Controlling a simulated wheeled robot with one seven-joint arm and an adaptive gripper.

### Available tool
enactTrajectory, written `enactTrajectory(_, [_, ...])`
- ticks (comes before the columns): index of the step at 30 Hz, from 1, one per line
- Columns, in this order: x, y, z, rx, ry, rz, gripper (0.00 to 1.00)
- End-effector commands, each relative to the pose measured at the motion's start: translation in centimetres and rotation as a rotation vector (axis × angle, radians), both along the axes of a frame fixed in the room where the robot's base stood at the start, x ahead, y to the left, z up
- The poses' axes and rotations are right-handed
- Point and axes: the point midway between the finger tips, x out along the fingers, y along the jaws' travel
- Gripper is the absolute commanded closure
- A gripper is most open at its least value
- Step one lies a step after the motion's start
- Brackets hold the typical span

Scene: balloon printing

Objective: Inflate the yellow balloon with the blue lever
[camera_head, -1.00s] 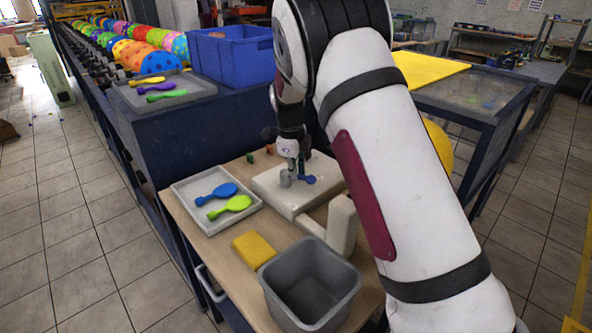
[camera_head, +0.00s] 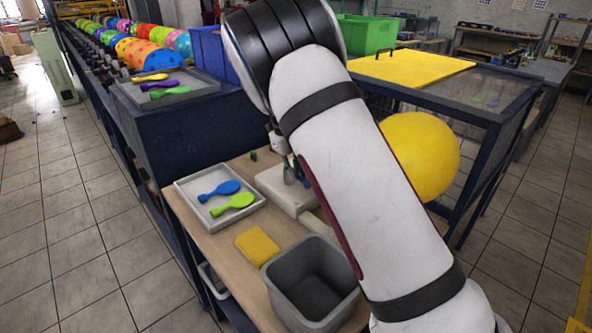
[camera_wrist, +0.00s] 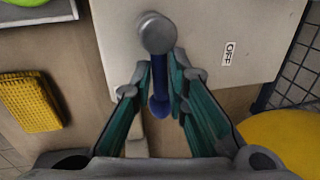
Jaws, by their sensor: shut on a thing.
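The blue lever (camera_wrist: 159,88) runs down from a round grey pivot (camera_wrist: 156,34) on the pale machine box (camera_wrist: 205,60). My gripper (camera_wrist: 160,78), with teal finger pads, is shut on the lever, with one finger at each side. In the head view my arm hides most of my gripper, and only a bit of the lever (camera_head: 303,179) shows. The large round yellow balloon (camera_head: 418,157) is behind my arm to the right, beside the dark-framed table. Its edge also shows at the lower right of the wrist view (camera_wrist: 285,140).
An "OFF" label (camera_wrist: 229,54) is on the box, right of the lever. A tray (camera_head: 201,224) with a blue and a green flat balloon, a yellow sponge (camera_head: 257,246) and a grey bin (camera_head: 333,313) stand on the wooden table. A blue crate (camera_head: 212,55) is behind.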

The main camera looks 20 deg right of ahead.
Motion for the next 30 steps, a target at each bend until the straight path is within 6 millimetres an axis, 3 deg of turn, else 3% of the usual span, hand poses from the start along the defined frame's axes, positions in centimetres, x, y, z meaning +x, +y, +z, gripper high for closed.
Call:
enactTrajectory(1, [-0.1, 1.0, -0.4, 0.01, 0.005, 0.01, 1.0])
enactTrajectory(8, [0.0, 1.0, -0.3, 0.011, 0.002, 0.012, 1.0])
enactTrajectory(9, [0.0, 1.0, -0.3, 0.01, 0.002, 0.012, 0.83])
enactTrajectory(12, [0.1, 1.0, -0.3, 0.01, 0.0, 0.012, 0.67])
enactTrajectory(30, [0.1, 0.5, 0.7, 0.004, -0.004, 0.006, 0.67])
